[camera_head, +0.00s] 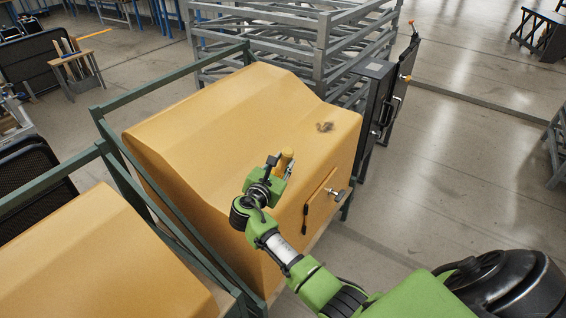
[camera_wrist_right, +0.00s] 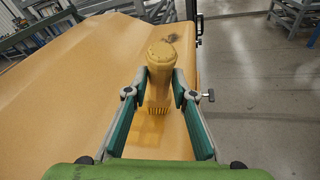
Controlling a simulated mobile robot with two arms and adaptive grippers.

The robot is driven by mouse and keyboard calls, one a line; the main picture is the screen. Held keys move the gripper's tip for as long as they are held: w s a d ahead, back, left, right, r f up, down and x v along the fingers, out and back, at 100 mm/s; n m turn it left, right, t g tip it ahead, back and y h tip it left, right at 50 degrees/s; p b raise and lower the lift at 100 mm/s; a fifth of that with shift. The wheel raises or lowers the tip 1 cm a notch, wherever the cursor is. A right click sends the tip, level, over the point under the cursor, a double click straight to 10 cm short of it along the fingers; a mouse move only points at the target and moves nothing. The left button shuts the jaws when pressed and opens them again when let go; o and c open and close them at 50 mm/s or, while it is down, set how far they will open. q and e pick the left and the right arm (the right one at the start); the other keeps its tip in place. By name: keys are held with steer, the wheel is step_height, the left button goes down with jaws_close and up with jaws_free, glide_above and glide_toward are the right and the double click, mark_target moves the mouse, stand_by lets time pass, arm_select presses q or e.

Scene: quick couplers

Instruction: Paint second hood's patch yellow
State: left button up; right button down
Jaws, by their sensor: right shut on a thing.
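A yellow-orange hood (camera_head: 215,130) lies in a green frame in the middle of the head view; it also fills the left of the right wrist view (camera_wrist_right: 70,95). A dark, rough patch (camera_head: 325,127) is on its top near the far right edge, and it shows beyond the tool in the wrist view (camera_wrist_right: 172,38). My left gripper is out of view.
Another yellow-orange hood (camera_head: 100,265) is at the lower left. A grey metal rack (camera_head: 320,45) and a dark cabinet (camera_head: 375,100) stand behind the middle hood. A small panel with a knob (camera_head: 320,200) is on its near right side.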

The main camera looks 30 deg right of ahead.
mark_target(285, 151)
steer(key=shift+d, duration=0.1)
steer(key=shift+w+d, duration=0.25)
steer(key=shift+d, duration=0.35)
steer(key=shift+r, duration=0.1)
step_height(285, 151, up, 6)
steer(key=p, duration=0.6)
steer(key=shift+p, duration=0.4)
steer(key=shift+a, duration=0.1)
